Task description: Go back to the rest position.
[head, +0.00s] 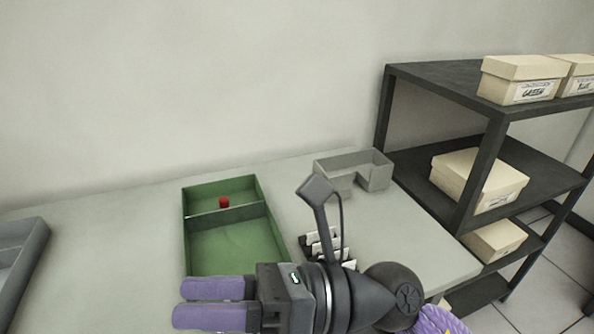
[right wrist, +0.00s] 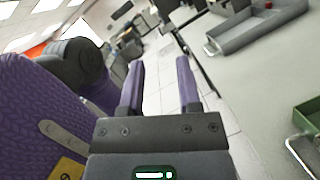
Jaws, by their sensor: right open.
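My right gripper (head: 180,302) is in the lower middle of the head view, over the front part of the table. Its two purple fingers point left, apart, with nothing between them. In the right wrist view the same gripper (right wrist: 160,65) shows its fingers spread, with floor beyond them. My left gripper is in neither view.
A green divided tray (head: 231,261) holds a small red object (head: 224,202) in its back compartment. A black holder with white cards (head: 322,240) is partly behind my right arm. A grey bin (head: 372,172), another grey tray (head: 20,262) and a dark shelf with boxes (head: 440,75) stand around.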

